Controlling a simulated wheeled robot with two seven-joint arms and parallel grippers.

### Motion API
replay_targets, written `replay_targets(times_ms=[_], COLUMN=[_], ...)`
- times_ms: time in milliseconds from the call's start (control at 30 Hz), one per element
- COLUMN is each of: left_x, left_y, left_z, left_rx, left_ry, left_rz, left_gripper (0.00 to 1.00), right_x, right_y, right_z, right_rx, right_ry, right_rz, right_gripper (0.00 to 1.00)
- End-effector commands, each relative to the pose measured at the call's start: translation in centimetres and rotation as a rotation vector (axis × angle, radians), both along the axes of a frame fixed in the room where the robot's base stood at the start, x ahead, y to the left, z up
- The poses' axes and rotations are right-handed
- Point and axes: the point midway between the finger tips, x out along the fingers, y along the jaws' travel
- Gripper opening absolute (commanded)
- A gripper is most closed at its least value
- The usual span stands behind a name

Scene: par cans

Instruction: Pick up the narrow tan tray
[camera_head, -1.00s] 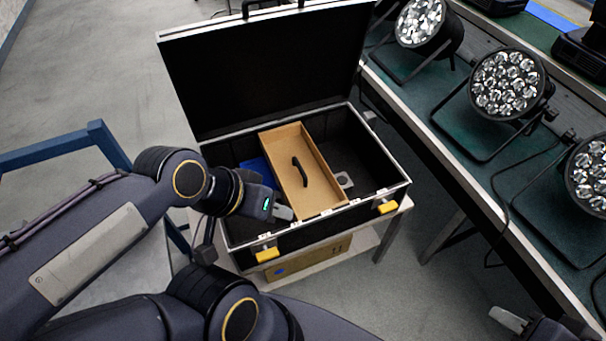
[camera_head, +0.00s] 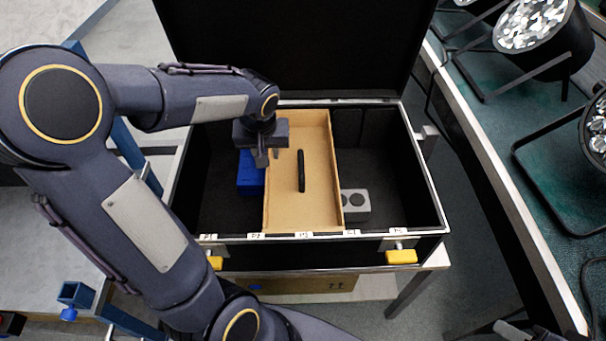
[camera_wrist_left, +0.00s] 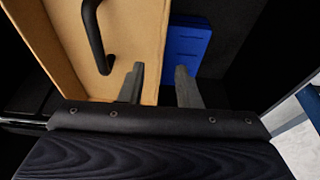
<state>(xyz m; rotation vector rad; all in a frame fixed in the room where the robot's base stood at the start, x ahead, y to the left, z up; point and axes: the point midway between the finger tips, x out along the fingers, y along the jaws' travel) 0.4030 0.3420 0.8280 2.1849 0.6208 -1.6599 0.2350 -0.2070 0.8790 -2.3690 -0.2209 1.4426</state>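The narrow tan tray (camera_head: 318,190) lies in the open black case (camera_head: 395,165), with a black handle (camera_head: 301,172) standing up from its floor. My left gripper (camera_head: 269,156) hangs above the tray's left long wall, fingers pointing down. In the left wrist view, the open fingers of my left gripper (camera_wrist_left: 161,84) appear on either side of the tray wall (camera_wrist_left: 162,40), one over the tray's inside, one over the blue object. I cannot tell how far down they reach. Only the tip of my right gripper (camera_head: 510,329) shows at the bottom edge.
A blue object (camera_head: 249,175) lies left of the tray, and a grey block (camera_head: 355,205) lies right of it, both inside the case. The raised lid (camera_head: 300,50) stands behind. A bench (camera_head: 500,150) with par cans (camera_head: 535,22) runs along the right.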

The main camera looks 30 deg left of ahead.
Motion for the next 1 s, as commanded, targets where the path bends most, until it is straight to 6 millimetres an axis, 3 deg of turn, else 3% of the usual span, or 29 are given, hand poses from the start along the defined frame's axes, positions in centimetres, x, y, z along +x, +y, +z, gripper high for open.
replay_targets(times_ms=[433,767,1000], left_x=[1.0,1.3,1.2], left_y=[0.8,0.9,0.9], left_z=[-5.9,-6.8,-6.7], left_rx=[-0.002,-0.003,-0.002], left_ry=[0.005,0.001,0.001], left_rz=[-0.001,-0.001,-0.001], left_gripper=[0.3,0.3,0.03], right_x=[0.0,0.0,0.0], right_y=[0.0,0.0,0.0], right_z=[-1.0,-1.1,-1.1], right_rx=[0.0,0.0,0.0], right_ry=[0.0,0.0,0.0], right_rz=[0.0,0.0,0.0], right_gripper=[0.36,0.36,0.36])
